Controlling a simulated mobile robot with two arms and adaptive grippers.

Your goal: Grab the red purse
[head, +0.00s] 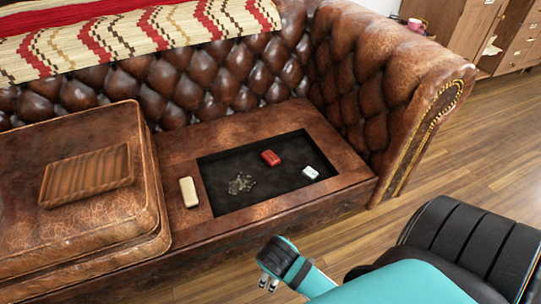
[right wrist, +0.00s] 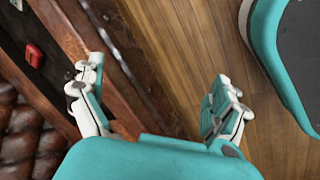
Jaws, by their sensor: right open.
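The red purse (head: 271,158) is a small red item lying in the dark recess (head: 222,163) of the sofa seat. It also shows at the upper left of the right wrist view (right wrist: 34,54). My right gripper (head: 268,282) is in front of the sofa at the bottom of the head view, apart from the purse. My left gripper is not in view.
A small white item (head: 311,172) and some clear pieces (head: 241,184) share the recess. A cream block (head: 189,192) lies on its left edge. A wooden tray (head: 88,175) sits on the stacked cushions (head: 75,240). The sofa arm (head: 400,95) rises at right.

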